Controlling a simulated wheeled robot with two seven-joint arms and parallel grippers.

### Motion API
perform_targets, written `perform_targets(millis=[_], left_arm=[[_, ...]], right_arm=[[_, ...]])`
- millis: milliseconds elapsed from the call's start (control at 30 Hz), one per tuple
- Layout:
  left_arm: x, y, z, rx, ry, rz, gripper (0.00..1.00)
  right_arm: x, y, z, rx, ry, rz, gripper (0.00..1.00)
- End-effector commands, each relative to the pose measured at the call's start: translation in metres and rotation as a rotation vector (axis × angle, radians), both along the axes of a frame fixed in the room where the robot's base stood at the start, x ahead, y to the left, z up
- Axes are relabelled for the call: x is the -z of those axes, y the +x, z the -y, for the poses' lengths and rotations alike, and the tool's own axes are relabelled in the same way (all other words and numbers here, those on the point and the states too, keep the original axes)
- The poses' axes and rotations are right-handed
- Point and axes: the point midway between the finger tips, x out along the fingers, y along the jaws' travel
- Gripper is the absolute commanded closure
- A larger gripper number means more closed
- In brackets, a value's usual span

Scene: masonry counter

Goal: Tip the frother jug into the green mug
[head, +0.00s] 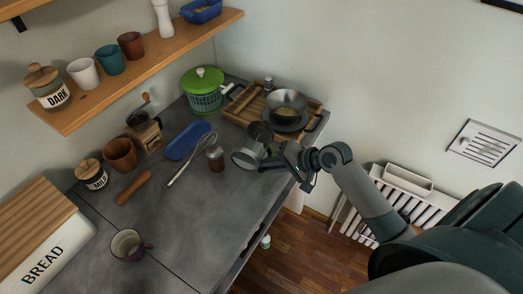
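My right gripper (276,153) reaches in from the right over the counter's right part. It appears shut on the metal frother jug (246,158), whose open mouth faces left and toward me, so the jug looks tilted. The fingers are partly hidden by the jug and the wrist. A mug (127,245) stands upright at the counter's near left, with a pale greenish inside and a dark purple handle on its right. The jug is well apart from it, up and to the right. A teal-green cup (110,61) stands on the wall shelf. My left gripper is not in view.
A whisk (184,171), a small brown jar (215,158) and a blue dish (187,141) lie left of the jug. A wooden tray (240,113) with a bowl (287,103) is behind. A bread box (45,243) stands left. The counter between jug and mug is mostly clear.

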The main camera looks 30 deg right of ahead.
Motion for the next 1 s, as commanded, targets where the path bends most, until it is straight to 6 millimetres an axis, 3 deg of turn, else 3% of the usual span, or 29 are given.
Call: perform_targets(millis=[933,1000], left_arm=[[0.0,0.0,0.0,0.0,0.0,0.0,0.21],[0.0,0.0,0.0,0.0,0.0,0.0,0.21]], right_arm=[[0.0,-0.001,-0.001,0.001,0.007,0.002,1.0],[-0.022,0.002,-0.001,-0.007,-0.065,0.067,1.0]])
